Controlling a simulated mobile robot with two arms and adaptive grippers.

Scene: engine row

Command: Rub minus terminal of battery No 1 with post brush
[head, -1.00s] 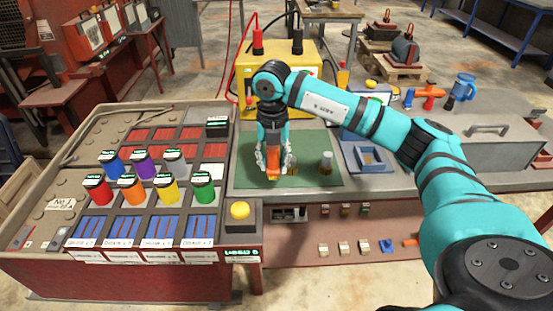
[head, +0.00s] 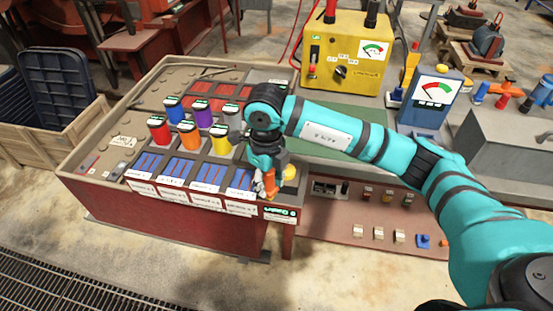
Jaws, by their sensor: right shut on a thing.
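My right gripper (head: 266,186) points down over the front right corner of the red-sided bench. It is shut on an orange object (head: 270,184), which looks like a brush handle; the jaws hide much of it, and I see no bristles. The gripper is just left of the yellow dome button (head: 289,174); I cannot tell whether they touch. Blue striped blocks (head: 197,174) stand in a row along the bench front, with white labels too small to read. I cannot pick out battery No 1 or its minus terminal. My left gripper is not in view.
Colored cylinders stand behind the blue blocks, among them a red one (head: 158,130) and a yellow one (head: 219,143). A yellow box with a dial (head: 346,45) and a blue meter (head: 431,100) stand at the back. A green mat (head: 325,144) lies partly behind my arm.

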